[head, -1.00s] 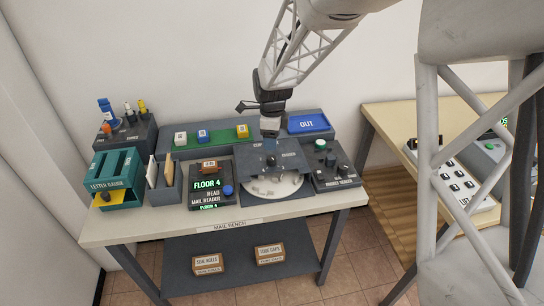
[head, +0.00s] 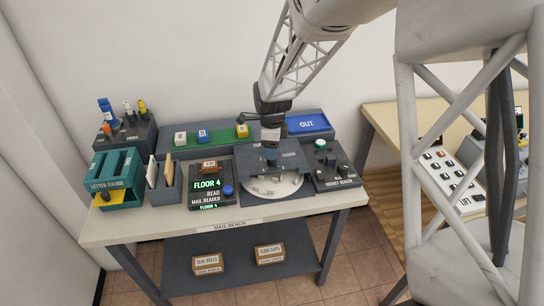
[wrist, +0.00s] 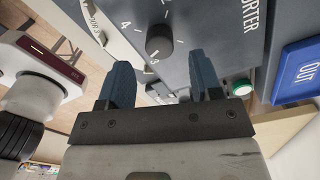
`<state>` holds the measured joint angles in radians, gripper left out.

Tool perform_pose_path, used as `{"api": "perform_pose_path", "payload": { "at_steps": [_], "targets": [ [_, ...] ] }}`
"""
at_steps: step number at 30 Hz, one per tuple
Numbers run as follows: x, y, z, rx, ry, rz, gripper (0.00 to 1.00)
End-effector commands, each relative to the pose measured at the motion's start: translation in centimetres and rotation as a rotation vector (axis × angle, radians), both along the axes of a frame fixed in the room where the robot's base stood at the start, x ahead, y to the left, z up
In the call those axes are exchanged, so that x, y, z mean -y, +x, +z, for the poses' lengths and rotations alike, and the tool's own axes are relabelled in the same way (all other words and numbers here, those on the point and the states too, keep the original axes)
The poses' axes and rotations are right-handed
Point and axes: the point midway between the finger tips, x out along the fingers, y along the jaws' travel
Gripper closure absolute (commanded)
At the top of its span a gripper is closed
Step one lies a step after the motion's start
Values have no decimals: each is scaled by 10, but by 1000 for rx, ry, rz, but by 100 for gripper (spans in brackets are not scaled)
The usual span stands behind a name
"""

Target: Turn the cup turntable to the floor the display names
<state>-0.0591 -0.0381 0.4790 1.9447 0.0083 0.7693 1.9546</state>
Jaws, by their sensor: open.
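The grey sorter (head: 272,160) stands on the mail bench, with the round pale turntable (head: 272,185) showing at its front edge. The display on the mail reader (head: 208,185) reads FLOOR 4. My gripper (head: 271,150) is over the sorter's top, and its fingertips are hard to make out there. In the wrist view my gripper (wrist: 160,62) is open, with two blue fingers and nothing held. A dark round knob (wrist: 160,40) with numbers around it, including 4 and 3, lies just beyond and between the fingertips. I cannot tell the height gap to it.
A unit with a green button (head: 320,144) is right of the sorter. The letter gauge (head: 114,178) and upright letters (head: 160,172) are left. Three coloured blocks stand on a green strip (head: 220,138) behind.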

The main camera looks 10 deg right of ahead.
Motion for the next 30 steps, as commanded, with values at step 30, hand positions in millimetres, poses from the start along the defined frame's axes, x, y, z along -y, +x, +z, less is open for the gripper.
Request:
{"api": "perform_pose_path", "payload": {
  "at_steps": [30],
  "targets": [
    [0,-1,-40,-1,0,0,81]
  ]
}}
